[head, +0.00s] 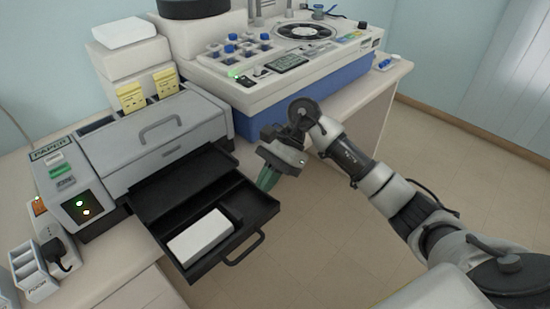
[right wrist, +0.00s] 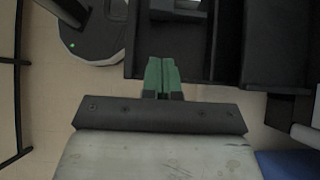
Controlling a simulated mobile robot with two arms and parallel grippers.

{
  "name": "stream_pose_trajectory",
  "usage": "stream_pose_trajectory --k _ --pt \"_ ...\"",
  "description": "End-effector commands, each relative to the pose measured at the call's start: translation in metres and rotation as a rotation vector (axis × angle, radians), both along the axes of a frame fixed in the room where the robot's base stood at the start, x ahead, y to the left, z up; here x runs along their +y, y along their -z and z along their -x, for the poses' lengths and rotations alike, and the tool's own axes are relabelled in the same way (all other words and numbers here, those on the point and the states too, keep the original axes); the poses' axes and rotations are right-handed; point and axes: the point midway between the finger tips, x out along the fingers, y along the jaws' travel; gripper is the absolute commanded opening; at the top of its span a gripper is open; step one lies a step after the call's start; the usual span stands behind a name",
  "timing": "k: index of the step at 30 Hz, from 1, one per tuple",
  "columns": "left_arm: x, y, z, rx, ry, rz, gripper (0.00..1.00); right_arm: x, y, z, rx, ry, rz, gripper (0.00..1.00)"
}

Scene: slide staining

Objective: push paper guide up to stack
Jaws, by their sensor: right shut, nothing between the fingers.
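The printer's black paper tray (head: 175,187) is pulled out. A white paper stack (head: 201,237) lies flat in its front part. A dark block that looks like the paper guide (head: 229,207) is beside the stack, on its far right side; black on black, its edges and any gap to the stack are hard to tell. My right gripper (head: 267,180), with green fingers, is shut and empty at the tray's right wall, apart from the stack. In the right wrist view the fingers (right wrist: 161,72) are together beside the dark tray (right wrist: 198,45). My left gripper is not in view.
The grey printer (head: 150,140) with a lit control panel (head: 82,205) stands behind the tray. A tray handle (head: 247,250) sticks out at the front. A white and blue staining machine (head: 285,75) stands at the back. Open floor (head: 330,240) lies right of the tray.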

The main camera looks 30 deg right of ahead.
Motion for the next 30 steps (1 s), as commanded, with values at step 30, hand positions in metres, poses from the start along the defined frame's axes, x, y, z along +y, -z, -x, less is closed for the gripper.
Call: stream_pose_trajectory --k 30 --pt "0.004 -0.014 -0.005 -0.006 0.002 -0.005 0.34 0.059 0.022 0.021 -0.005 -0.001 0.002 0.0"
